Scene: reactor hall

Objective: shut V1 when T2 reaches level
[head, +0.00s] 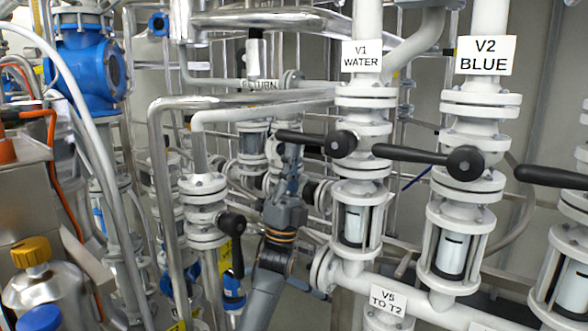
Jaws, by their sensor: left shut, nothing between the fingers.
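The V1 valve has a black lever (308,138) lying roughly level and pointing left from its round hub. Its label, V1 WATER (361,56), hangs on the white pipe above. A sight glass (354,225) sits below V1. My left gripper (290,158) is shut and empty, reaching up from below near the left end of the V1 lever. I cannot tell whether it touches the lever. The tank T2 and its level cannot be made out; only a sign, V5 TO T2 (388,300), names it. My right gripper is not in view.
V2 BLUE (485,55) stands right of V1, with its black lever (430,157) also pointing left. Another black lever (550,177) is at the right edge. Pipes crowd the left; a blue valve body (85,70) and a yellow-capped canister (32,252) stand there.

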